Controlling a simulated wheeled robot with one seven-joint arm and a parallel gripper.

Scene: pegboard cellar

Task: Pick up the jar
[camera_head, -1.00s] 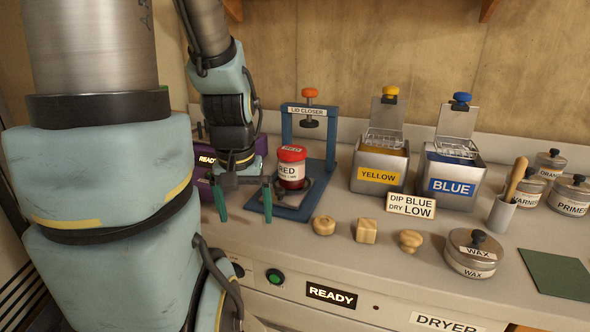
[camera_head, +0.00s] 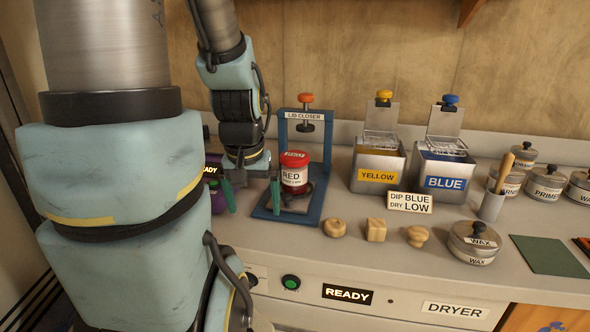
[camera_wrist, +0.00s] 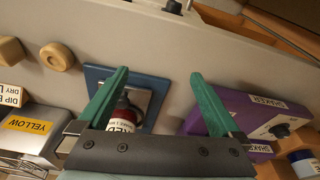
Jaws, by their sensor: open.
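The jar (camera_head: 295,177) has a red lid and a white label reading RED. It stands upright on the base of the blue lid closer (camera_head: 322,200), below its orange-knobbed press. My gripper (camera_head: 252,205) is open and empty, to the left of the jar in the head view. In the wrist view, the jar (camera_wrist: 123,119) shows near the left finger of my gripper (camera_wrist: 160,75), partly hidden by that finger and the gripper body. I cannot tell whether the finger touches it.
A purple shaker (camera_wrist: 235,120) is close by the right finger in the wrist view. The yellow tank (camera_head: 378,160) and blue tank (camera_head: 443,167) stand right of the lid closer. Wooden pieces (camera_head: 376,230) and a wax tin (camera_head: 473,243) lie in front.

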